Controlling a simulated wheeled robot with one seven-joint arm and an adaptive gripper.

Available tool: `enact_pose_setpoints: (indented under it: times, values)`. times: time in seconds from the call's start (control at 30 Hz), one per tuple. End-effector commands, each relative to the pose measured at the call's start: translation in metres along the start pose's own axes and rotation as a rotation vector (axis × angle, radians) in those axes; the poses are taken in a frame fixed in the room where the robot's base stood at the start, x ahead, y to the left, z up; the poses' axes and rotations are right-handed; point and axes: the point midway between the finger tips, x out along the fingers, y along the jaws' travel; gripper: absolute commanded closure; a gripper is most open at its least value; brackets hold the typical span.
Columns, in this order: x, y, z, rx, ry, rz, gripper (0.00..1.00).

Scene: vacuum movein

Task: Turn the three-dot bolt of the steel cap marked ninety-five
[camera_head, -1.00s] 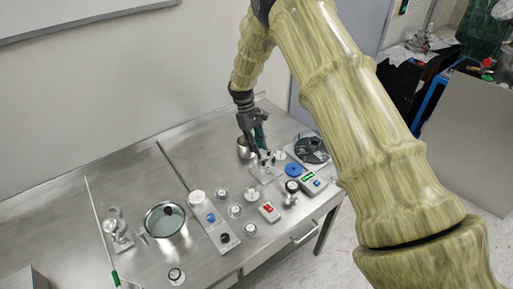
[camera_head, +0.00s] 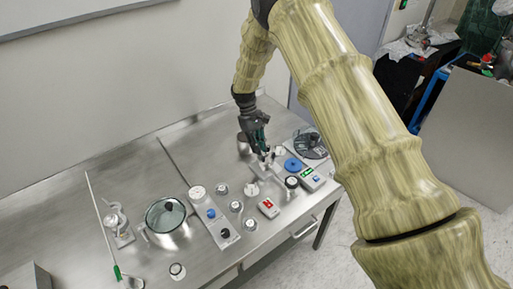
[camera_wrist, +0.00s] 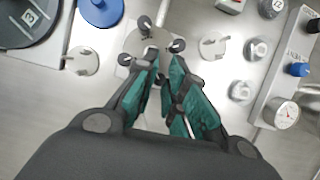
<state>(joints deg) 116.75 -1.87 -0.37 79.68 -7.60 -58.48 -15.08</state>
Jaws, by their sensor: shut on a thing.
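A round steel cap (camera_wrist: 146,40) with several dark-headed bolts around it shows at the top centre of the wrist view. One bolt (camera_wrist: 143,22) stands at its far edge and another (camera_wrist: 177,46) at its right. My gripper (camera_wrist: 166,54) has its teal fingers down over the near part of the cap, shut on a bolt whose head the fingertips largely hide. I cannot read the dots on the bolts or a ninety-five on the cap. In the head view my gripper (camera_head: 263,152) points down at the same steel piece (camera_head: 266,172) on the table.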

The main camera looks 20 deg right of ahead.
Motion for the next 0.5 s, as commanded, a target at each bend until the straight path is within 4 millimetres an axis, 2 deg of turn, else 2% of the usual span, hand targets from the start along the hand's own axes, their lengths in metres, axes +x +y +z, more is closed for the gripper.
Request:
enact_pose_setpoints:
  times: [0.23, 0.5]
  values:
    - [0.001, 0.0007, -0.0015, 0.151, 0.002, -0.063, 1.0]
    - [-0.0006, 0.0008, -0.0004, 0.174, 0.001, -0.072, 1.0]
